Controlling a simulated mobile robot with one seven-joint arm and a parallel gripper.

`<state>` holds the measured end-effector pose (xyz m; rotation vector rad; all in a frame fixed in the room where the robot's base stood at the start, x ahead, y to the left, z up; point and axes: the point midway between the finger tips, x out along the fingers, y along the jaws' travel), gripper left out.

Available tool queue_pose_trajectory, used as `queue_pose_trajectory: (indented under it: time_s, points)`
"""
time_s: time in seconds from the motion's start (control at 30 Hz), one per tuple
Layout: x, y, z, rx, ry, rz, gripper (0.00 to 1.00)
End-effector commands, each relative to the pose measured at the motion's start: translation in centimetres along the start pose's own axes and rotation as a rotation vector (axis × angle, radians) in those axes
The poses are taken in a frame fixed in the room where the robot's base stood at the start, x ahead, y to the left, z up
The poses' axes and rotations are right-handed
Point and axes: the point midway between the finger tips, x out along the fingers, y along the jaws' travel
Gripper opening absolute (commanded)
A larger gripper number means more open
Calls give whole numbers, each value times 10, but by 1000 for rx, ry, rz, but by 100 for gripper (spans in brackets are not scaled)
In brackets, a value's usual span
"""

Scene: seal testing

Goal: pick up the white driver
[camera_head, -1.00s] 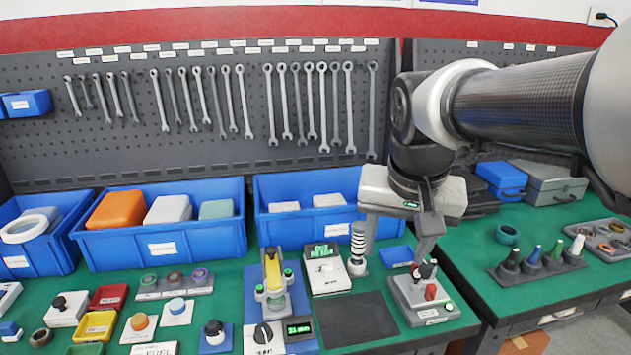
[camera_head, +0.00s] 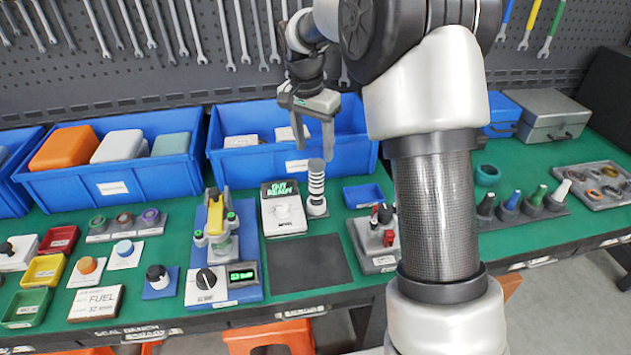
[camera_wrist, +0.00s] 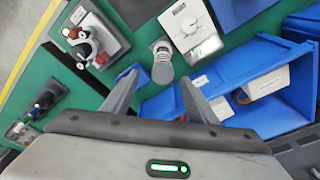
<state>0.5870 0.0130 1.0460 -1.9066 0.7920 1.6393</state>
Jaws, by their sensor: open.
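The white driver (camera_head: 561,191) stands in a dark rack (camera_head: 530,213) on the right part of the green bench, at the right end of a row with dark, blue and green-topped drivers. Its pale, tapered top points up and its lower end sits in a dark holder. My gripper (camera_head: 314,145) is open and empty, far to the left of the driver, above a striped post (camera_head: 316,184) and in front of a blue bin. It also shows in the wrist view (camera_wrist: 160,78), with the fingers apart. I cannot make out the white driver in the wrist view.
A blue bin (camera_head: 222,158) stands behind the gripper. A grey box with knobs (camera_head: 368,243) lies partly behind my arm. A grey tray with rings (camera_head: 598,180) sits right of the rack, and a grey toolbox (camera_head: 545,118) behind it. A dark mat (camera_head: 305,264) is bare.

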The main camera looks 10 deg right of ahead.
Motion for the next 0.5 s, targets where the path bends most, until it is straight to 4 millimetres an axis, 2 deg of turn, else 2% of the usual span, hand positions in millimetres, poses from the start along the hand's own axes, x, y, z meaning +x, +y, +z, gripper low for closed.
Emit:
queue_pose_trajectory:
  time_s: [0.1, 0.3, 0.5]
  points:
    - [29, 1, 1, 0, -4, 3, 53]
    - [72, 1, 1, -1, -3, 2, 53]
    - [99, 0, 0, -2, -1, 1, 53]
